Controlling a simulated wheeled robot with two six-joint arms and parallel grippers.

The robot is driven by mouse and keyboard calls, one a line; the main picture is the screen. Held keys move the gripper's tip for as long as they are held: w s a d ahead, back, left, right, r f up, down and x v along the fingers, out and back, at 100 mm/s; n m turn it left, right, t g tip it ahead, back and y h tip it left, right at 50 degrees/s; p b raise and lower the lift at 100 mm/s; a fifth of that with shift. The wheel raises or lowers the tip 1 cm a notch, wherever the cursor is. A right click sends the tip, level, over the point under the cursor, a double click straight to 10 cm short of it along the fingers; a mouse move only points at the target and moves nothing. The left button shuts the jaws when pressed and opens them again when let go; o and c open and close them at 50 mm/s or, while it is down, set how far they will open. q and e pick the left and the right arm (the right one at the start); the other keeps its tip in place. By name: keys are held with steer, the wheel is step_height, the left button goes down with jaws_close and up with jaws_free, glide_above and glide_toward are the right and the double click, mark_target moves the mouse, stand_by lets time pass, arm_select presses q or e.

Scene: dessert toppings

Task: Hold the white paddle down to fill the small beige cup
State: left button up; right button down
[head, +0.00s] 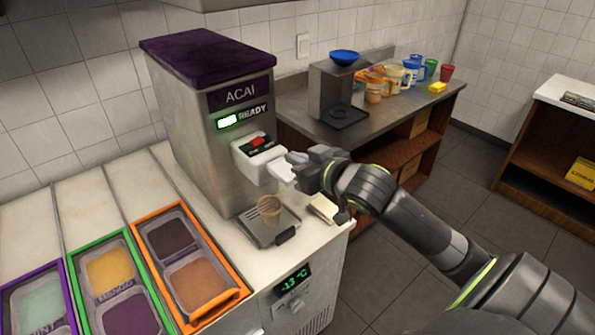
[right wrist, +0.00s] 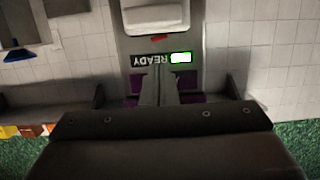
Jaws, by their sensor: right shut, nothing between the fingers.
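The acai machine (head: 205,130) stands on the counter with a lit READY sign, which shows upside down in the right wrist view (right wrist: 160,60). Its white dispenser head (head: 258,160) has a red button on top. The white paddle (head: 281,170) is at the head's right side, partly hidden by my right gripper (head: 297,165). The right gripper is shut and empty, its tips at or very near the paddle; contact is unclear. In the right wrist view its fingers (right wrist: 158,85) are together. The small beige cup (head: 269,210) stands upright under the dispenser; its contents are unclear.
The cup stands on a drip tray (head: 262,232). Framed topping tubs (head: 190,262) line the counter at left. A small beige block (head: 323,208) lies near the counter's right edge. Behind stand a grey dispenser (head: 337,95) and several coloured cups (head: 411,70).

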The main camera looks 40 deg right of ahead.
steer(key=shift+s+d+f, duration=0.1)
steer(key=shift+s+f, duration=0.05)
steer(key=shift+f, duration=1.4)
steer(key=shift+f, duration=0.1)
steer(key=shift+s+f+t+b, duration=0.1)
steer(key=shift+f+t+b, duration=0.25)
steer(key=shift+b, duration=0.2)
